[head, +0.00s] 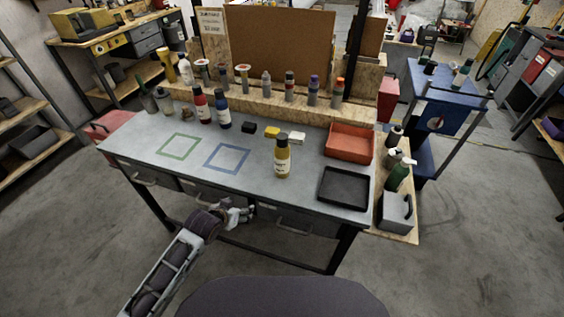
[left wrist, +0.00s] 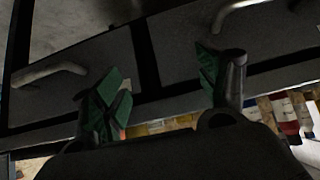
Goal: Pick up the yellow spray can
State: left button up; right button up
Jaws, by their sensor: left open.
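A yellow can or bottle (head: 282,160) with a dark top and pale label stands upright on the grey workbench (head: 180,175), right of the blue square. Another yellow container (head: 186,70) stands at the bench's back left; I cannot tell which is a spray can. My left gripper (head: 246,213) is below the bench top's front edge, in front of the drawers, apart from both. In the left wrist view its green-padded fingers (left wrist: 165,85) are spread, with nothing between them. My right gripper is not in view.
A red tray (head: 350,143) and a black tray (head: 343,205) are at the bench's right. Red and blue bottles (head: 222,110) stand behind the taped squares. Drawer handles (left wrist: 50,72) protrude near my left gripper. The bench's front middle is clear.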

pick_arm(q)
jog(key=w+d+r+m+t+h, duration=0.1)
jog(key=w+d+r+t+h, duration=0.2)
jog(key=r, duration=0.6)
jog(key=m+h, duration=0.2)
send_near(277, 155)
jog(key=shift+s+a+r, duration=0.2)
jog(key=shift+s+r, duration=0.2)
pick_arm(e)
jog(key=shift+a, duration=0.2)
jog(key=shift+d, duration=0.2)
pick_arm(q)
jog(key=shift+w, duration=0.1)
jog(key=x, duration=0.6)
jog(key=shift+x, duration=1)
jog(key=shift+w+d+f, duration=0.15)
jog(key=shift+w+f, duration=0.05)
jog(key=shift+f, duration=0.05)
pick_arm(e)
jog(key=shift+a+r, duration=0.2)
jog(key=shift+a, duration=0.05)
